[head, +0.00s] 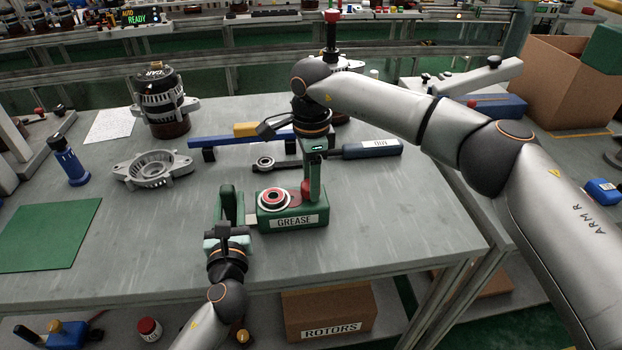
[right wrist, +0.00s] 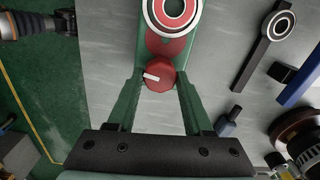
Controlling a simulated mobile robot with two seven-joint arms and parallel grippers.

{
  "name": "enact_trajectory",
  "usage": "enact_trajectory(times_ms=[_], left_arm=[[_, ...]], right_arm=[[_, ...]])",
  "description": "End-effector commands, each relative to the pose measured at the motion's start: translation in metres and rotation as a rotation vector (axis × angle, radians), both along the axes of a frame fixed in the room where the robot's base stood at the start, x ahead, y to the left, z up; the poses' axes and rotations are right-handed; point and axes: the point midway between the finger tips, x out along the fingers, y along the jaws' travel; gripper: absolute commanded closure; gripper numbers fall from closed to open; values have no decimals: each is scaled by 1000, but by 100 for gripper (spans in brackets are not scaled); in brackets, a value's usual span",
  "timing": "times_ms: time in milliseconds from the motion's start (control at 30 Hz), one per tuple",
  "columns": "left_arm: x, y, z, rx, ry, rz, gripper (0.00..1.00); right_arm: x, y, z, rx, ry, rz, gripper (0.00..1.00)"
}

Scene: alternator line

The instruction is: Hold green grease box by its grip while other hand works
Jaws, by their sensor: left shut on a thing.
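The green grease box (head: 292,222), labelled GREASE, sits on the grey bench near its front edge. A ring-shaped bearing (head: 274,200) lies on its top, also showing in the right wrist view (right wrist: 172,10). My left gripper (head: 229,218) is at the box's left side, shut on its grip; the grip itself is mostly hidden. My right gripper (head: 313,180) points down over the box's right end. In the right wrist view its green fingers (right wrist: 160,84) stand open on either side of a red knob (right wrist: 160,76) with a white mark, with small gaps visible.
A blue rail (head: 215,140) lies further back. A metal housing (head: 154,170) and an alternator (head: 160,104) stand to the left. The bench's front right is clear.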

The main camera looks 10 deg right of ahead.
Motion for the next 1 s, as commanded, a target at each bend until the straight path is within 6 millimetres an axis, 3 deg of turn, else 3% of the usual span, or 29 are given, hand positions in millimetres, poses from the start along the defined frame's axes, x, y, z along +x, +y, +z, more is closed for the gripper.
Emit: enact_trajectory(times_ms=[33,233,567,667,1000], left_arm=[[0,1,-1,0,2,2,100],[0,1,-1,0,2,1,100],[0,0,-1,1,2,1,100],[0,0,-1,1,2,1,100],[0,0,-1,1,2,1,100]], right_arm=[[0,-1,0,-1,0,-2,43],[0,0,0,0,0,-2,20],[0,0,4,1,-2,-1,19],[1,0,15,1,-4,-2,19],[1,0,86,2,-4,-2,19]])
